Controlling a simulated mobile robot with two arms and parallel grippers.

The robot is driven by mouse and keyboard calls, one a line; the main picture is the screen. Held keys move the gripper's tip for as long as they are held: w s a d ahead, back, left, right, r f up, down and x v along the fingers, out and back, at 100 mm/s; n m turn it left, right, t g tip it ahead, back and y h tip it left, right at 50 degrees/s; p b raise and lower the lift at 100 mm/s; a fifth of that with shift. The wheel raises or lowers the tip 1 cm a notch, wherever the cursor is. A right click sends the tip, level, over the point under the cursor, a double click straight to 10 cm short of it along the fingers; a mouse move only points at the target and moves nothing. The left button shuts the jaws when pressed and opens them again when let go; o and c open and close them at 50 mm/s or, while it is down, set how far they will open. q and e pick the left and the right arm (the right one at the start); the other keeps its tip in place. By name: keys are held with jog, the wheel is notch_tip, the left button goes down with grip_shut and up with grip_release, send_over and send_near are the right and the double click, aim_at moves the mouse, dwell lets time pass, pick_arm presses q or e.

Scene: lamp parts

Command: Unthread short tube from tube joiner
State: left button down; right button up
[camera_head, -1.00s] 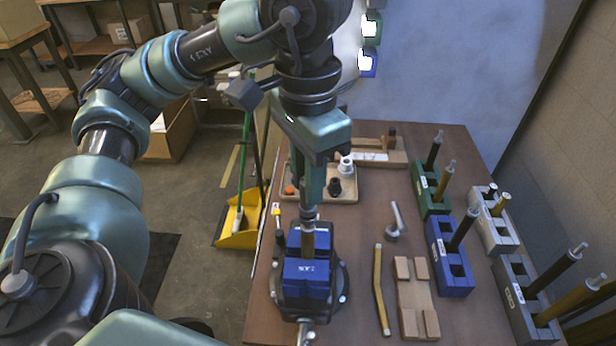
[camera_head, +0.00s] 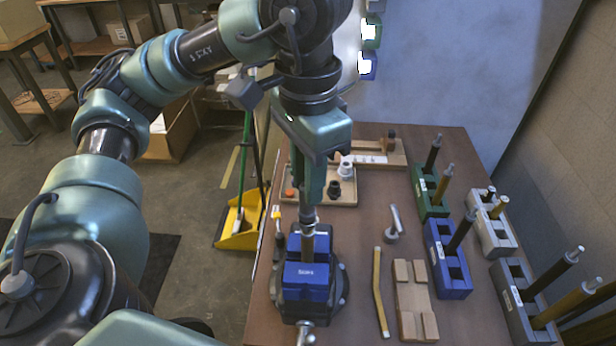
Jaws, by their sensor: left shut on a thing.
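A silvery piece (camera_head: 308,222) tops this tube, directly under my fingers. My left gripper (camera_head: 308,207) points straight down above the vise and is shut on the upper end of this upright assembly. The fingers hide the held part, so I cannot tell the short tube from the tube joiner there. My right gripper is not in view.
Green (camera_head: 429,192), blue (camera_head: 447,258), white (camera_head: 492,228) and grey (camera_head: 522,300) blocks hold upright tubes at right. A tray (camera_head: 345,198) with small parts stands behind.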

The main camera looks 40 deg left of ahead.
pick_arm(q)
jog(key=shift+r, duration=0.3)
jog(key=c, duration=1.3)
grip_release()
jog(key=shift+o, duration=0.6)
jog(key=shift+s, duration=0.1)
jog(key=shift+r, duration=0.5)
notch_tip(320, 180, up, 7)
jog(key=shift+f+p, duration=0.15)
jog(key=shift+p, duration=0.4)
